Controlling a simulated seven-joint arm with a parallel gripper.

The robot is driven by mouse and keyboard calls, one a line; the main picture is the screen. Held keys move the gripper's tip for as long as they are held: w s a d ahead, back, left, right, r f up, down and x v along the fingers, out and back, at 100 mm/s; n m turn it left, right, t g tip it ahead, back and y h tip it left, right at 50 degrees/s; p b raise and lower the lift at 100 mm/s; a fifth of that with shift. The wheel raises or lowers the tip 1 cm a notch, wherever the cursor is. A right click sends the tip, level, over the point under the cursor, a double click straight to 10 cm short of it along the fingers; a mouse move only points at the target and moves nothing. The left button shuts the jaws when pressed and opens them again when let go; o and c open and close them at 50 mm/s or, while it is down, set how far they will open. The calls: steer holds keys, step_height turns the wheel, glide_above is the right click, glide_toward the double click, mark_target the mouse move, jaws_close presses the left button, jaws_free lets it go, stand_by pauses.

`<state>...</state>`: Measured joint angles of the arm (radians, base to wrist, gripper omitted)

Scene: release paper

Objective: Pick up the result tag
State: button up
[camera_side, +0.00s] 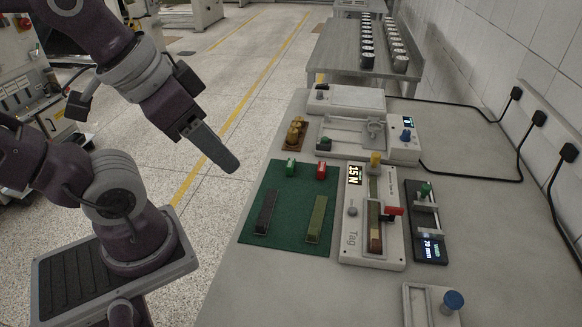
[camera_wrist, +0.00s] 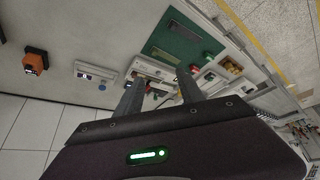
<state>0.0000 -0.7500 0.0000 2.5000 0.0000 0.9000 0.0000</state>
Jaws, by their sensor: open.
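A pale grey tester marked "Tag" (camera_side: 352,240) sits on the bench in the side view, right of the green mat. A small panel reading "15 N" (camera_side: 354,174) is at its upper left; I cannot tell whether this is the result tag or a display. The tester carries a red lever (camera_side: 392,211) and a yellow knob (camera_side: 375,159). My gripper (camera_side: 229,163) is in the air left of the bench, well apart from the tester. In the wrist view my gripper (camera_wrist: 160,76) has its fingers apart with nothing held between them.
The green mat (camera_side: 277,236) holds a dark strip (camera_side: 266,212), an olive strip (camera_side: 317,219), and green (camera_side: 291,168) and red (camera_side: 321,171) blocks. A black gauge (camera_side: 426,222) stands right of the tester. Another device (camera_side: 345,133) is behind. Cables run along the wall; the front left bench is clear.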

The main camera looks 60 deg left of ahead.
steer(key=w+a+f+m+g+y, duration=0.1)
steer(key=a+f+m+g+y, duration=0.25)
steer(key=a, duration=0.35)
steer(key=a+f+m+g+y, duration=0.3)
steer(key=a+f+y, duration=0.15)
steer(key=a, duration=0.25)
steer(key=m+t+y, duration=0.5)
steer(key=m+t, duration=0.2)
steer(key=m, duration=0.8)
glide_above(290, 167)
steer(key=s+d, duration=0.1)
steer(key=s, duration=0.6)
step_height(290, 167, down, 9)
steer(key=w+d+f+m+t+h, duration=0.1)
steer(key=f, duration=0.1)
steer(key=w+d+f+m+t+h, duration=0.1)
steer(key=f+m, duration=0.1)
steer(key=f, duration=0.1)
steer(key=w+d+f+m+t+h, duration=0.1)
steer(key=f+m, duration=0.1)
steer(key=shift+w+d+f, duration=0.25)
steer(key=shift+d, duration=0.1)
steer(key=x, duration=0.7)
steer(key=shift+s+a+f, duration=0.1)
steer(key=shift+s+f, duration=0.2)
jaws_close()
